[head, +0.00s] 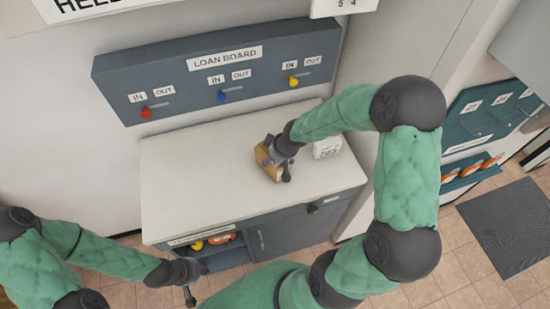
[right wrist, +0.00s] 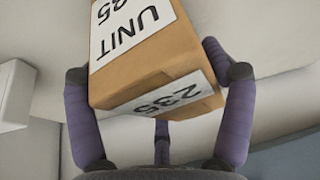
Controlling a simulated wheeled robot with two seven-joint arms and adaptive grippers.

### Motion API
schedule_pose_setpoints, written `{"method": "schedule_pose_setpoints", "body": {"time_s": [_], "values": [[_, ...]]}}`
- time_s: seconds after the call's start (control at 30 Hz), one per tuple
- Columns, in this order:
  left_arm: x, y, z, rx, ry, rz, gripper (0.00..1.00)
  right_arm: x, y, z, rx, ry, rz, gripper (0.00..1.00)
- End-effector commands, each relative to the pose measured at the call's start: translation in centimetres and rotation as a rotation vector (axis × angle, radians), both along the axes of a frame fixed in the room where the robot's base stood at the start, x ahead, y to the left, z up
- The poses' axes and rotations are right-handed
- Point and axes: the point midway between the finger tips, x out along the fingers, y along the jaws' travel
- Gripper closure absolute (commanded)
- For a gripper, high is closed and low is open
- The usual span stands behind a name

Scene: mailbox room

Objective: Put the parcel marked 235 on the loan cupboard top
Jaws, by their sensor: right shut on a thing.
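The brown parcel (right wrist: 150,70) carries white labels reading "UNIT", partly cut off, and "235" in the right wrist view. It also shows in the head view (head: 266,163) over the pale loan cupboard top (head: 205,190). My right gripper (head: 284,165) is shut on it, with purple fingers (right wrist: 160,105) on both sides in the right wrist view. I cannot tell whether the parcel touches the top or hangs just above it. My left gripper (head: 188,290) is low at the front left, away from the cupboard, and its jaw opening is unclear.
A white box with a number (head: 327,148) stands on the top, right of the parcel. The blue loan board (head: 220,75) is on the wall behind. The cupboard's left front is an open shelf (head: 222,255) holding yellow and orange things. The top's left half is clear.

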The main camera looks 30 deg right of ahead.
Motion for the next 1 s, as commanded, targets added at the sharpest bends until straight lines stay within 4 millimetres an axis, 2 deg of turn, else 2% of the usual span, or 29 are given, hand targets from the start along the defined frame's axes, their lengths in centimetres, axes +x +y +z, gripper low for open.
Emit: {"method": "schedule_pose_setpoints", "body": {"time_s": [0.37,0.4,0.43,0.47,0.87,1.0], "values": [[0.0,0.0,-0.3,0.0,0.0,0.0,1.0,0.1,-0.1,-0.2,-0.001,-0.005,-0.001,0.77],[0.0,0.0,-0.3,0.0,0.0,0.0,1.0,0.0,0.0,-0.3,0.0,-0.001,0.0,0.13],[0.0,0.0,-0.3,0.0,0.0,0.0,1.0,0.0,0.0,-0.3,0.0,-0.001,0.0,0.04],[0.0,0.0,-0.3,0.0,0.0,0.0,1.0,0.0,0.0,-0.3,0.0,-0.001,0.0,0.0],[0.0,0.0,-0.1,0.0,0.0,0.0,1.0,0.0,0.0,-0.2,0.0,-0.001,0.0,0.0],[0.0,0.0,0.5,0.0,0.0,0.0,1.0,-0.2,-0.1,0.9,-0.001,-0.003,-0.003,0.0]]}}
